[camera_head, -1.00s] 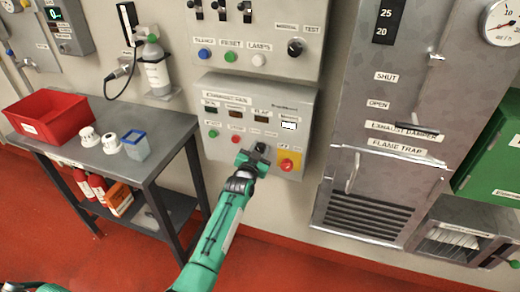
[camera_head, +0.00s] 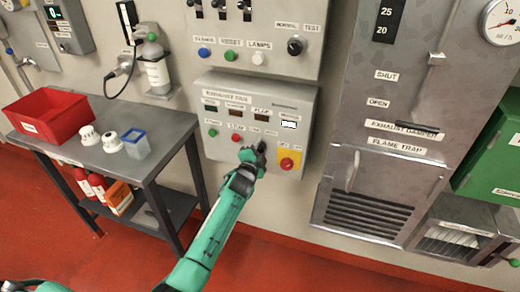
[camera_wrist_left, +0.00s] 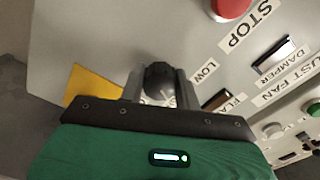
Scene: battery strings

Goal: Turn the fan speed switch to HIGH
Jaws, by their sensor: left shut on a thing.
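The fan speed switch is a black rotary knob (camera_head: 261,146) low on the grey exhaust fan panel (camera_head: 212,153). In the left wrist view the knob (camera_wrist_left: 159,78) sits between two grey fingers, with a LOW label (camera_wrist_left: 204,72) beside it. My left gripper (camera_head: 254,153) is shut on the knob; it also shows in the left wrist view (camera_wrist_left: 159,88). The HIGH label cannot be made out, and the knob's pointer is hard to read. My right gripper is not in view.
A red emergency button (camera_head: 286,163) on a yellow plate is close to the right of the knob. A red STOP button (camera_head: 236,138) is to its left. A metal table (camera_head: 165,140) with a red bin (camera_head: 48,115) stands at the left. A damper cabinet (camera_head: 345,190) is at the right.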

